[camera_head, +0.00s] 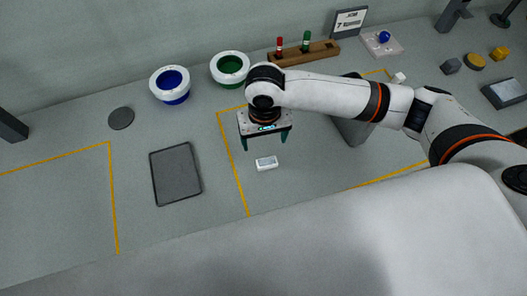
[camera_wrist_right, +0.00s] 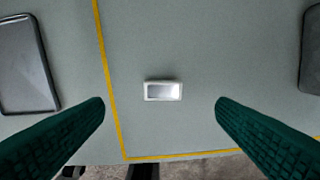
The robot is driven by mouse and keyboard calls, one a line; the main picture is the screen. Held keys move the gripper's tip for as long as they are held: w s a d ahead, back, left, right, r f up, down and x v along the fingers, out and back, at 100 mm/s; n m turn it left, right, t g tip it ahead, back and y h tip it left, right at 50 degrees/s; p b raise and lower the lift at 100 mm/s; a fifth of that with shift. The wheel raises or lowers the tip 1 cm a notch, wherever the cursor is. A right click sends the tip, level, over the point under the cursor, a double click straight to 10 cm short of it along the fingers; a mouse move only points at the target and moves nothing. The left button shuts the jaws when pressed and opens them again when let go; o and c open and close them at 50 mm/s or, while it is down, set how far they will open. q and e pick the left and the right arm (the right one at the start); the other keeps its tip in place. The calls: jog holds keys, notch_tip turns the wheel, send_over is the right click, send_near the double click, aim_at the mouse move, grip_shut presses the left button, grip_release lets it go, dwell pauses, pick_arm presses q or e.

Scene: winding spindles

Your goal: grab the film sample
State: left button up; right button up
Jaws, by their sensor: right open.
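The film sample (camera_head: 267,163) looks like a small white-framed rectangle with a grey face, lying flat on the grey table. It also shows in the right wrist view (camera_wrist_right: 163,91), near the middle of the picture. My right gripper (camera_head: 265,146) is open above it, its two green fingers spread wide. In the right wrist view the fingers (camera_wrist_right: 160,108) stand to the left and right of the sample, apart from it, with nothing between them touching. My left gripper does not show in the head view.
A dark flat tray (camera_head: 175,174) lies left of the yellow line. Blue (camera_head: 171,85) and green (camera_head: 230,69) bowls with white rims stand at the back. A wooden rack (camera_head: 304,54) with red and green tubes is behind my right arm. Table around the sample is clear.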

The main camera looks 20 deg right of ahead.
send_over(267, 162)
jog(key=f, duration=0.4)
jog(key=shift+a+f, duration=0.1)
jog(key=shift+a, duration=0.1)
jog(key=shift+f, duration=0.3)
jog(key=f+p, duration=0.1)
jog(key=f, duration=0.4)
jog(key=shift+d+p, duration=0.2)
jog(key=shift+p, duration=0.2)
jog(key=shift+f, duration=0.25)
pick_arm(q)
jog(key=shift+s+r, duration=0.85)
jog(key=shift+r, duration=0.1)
pick_arm(e)
jog(key=shift+f, duration=0.1)
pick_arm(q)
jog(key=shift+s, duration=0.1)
pick_arm(e)
jog(key=shift+c, duration=0.3)
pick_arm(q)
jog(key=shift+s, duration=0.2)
pick_arm(e)
jog(key=c, duration=1)
